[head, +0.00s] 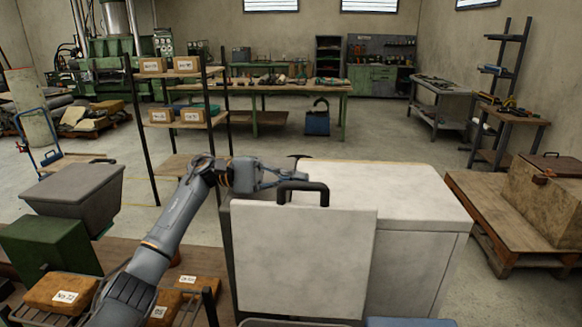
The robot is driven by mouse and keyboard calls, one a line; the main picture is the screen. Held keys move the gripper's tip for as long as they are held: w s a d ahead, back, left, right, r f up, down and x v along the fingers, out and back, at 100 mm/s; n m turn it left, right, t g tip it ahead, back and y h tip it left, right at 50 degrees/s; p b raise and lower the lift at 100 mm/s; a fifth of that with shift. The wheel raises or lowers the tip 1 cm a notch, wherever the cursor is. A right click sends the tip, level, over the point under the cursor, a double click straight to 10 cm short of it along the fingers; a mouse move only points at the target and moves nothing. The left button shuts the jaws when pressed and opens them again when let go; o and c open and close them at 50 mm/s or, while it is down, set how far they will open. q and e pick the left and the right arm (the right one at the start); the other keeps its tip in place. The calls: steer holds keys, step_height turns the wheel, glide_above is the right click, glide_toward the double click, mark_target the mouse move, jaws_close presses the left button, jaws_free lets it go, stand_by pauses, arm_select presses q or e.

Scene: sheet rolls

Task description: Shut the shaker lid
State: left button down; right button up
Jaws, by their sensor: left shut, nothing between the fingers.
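The shaker is a large white box (415,210) with a pale flat top, in the middle right of the head view. A white lid panel (305,265) stands upright at its near left side, with its face toward me. A black handle (318,188) rises from the panel's top edge. My left gripper (284,190) is shut and empty, just left of the handle; I cannot tell whether it touches it. The lid hides what lies directly behind it. My right gripper is not in view.
At left are a grey bin (75,195), a green box (50,247) and labelled orange packs (62,293). A shelf rack (182,120) with boxes stands behind my left arm. A wooden pallet (505,215) with a crate stands at right. Open floor (390,135) lies behind the shaker.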

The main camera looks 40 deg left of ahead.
mark_target(290, 182)
arm_select(q)
steer(key=shift+s+d+r+p, duration=0.2)
steer(key=shift+s+d+p, duration=0.1)
steer(key=shift+s, duration=0.25)
steer(key=shift+s+d+r+p, duration=0.2)
steer(key=shift+s+p, duration=0.15)
steer(key=shift+s, duration=0.2)
steer(key=shift+s+d+r+p, duration=0.2)
steer(key=shift+s+p, duration=0.1)
steer(key=shift+s, duration=0.25)
